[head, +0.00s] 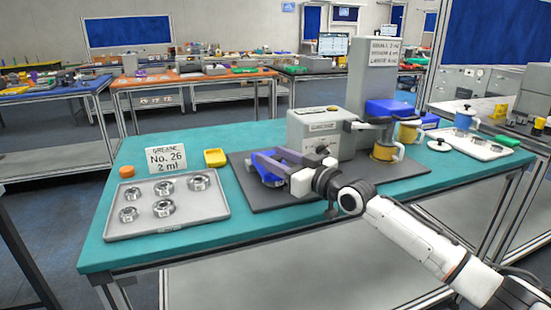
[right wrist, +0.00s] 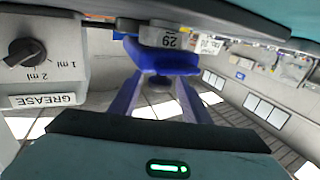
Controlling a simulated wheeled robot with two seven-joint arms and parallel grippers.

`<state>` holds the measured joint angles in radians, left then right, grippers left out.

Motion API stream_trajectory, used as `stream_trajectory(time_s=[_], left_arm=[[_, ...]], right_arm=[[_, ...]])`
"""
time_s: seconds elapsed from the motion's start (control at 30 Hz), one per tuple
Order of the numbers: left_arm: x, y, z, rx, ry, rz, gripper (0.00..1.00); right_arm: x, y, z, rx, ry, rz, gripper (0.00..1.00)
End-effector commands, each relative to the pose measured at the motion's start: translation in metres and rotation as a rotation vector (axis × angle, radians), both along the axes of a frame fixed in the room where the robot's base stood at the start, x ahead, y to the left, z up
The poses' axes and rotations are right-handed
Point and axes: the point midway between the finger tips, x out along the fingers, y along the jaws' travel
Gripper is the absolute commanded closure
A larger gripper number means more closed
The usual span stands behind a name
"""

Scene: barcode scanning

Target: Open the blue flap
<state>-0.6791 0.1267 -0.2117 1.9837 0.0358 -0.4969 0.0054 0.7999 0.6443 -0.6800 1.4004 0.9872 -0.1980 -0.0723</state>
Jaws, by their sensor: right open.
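My right gripper (head: 266,167) reaches in from the right, low over the dark mat, at the front left of the grey grease machine (head: 318,135). Its jaws are open. In the right wrist view, its two blue fingers (right wrist: 158,92) reach away from the camera. A wide blue piece (right wrist: 162,58), probably the blue flap, lies across at the fingertips, below a grey part marked with a number. I cannot tell whether the fingers touch it. In the head view the gripper largely hides this spot. The machine's dial (right wrist: 25,52) shows at left in the wrist view. My left gripper is not in view.
A grey tray (head: 200,218) with several metal rings stands at left, near a yellow bin (head: 215,157) and a grease sign (head: 166,160).

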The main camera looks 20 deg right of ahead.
Motion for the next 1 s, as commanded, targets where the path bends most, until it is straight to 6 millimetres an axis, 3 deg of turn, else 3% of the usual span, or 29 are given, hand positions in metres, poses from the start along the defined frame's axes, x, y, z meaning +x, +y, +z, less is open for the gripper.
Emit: stream_trajectory(time_s=[0.17,0.43,0.73,1.0], left_arm=[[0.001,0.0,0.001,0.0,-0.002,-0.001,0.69],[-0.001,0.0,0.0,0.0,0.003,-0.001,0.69],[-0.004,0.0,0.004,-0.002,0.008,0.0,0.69],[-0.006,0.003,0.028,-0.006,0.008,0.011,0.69]], right_arm=[[0.0,0.0,0.0,0.0,0.0,0.0,0.57],[0.0,0.0,0.0,0.0,0.0,-0.001,0.99],[0.001,0.0,0.004,0.0,0.014,-0.001,1.0],[0.007,0.0,0.022,-0.004,0.132,-0.001,1.0]])
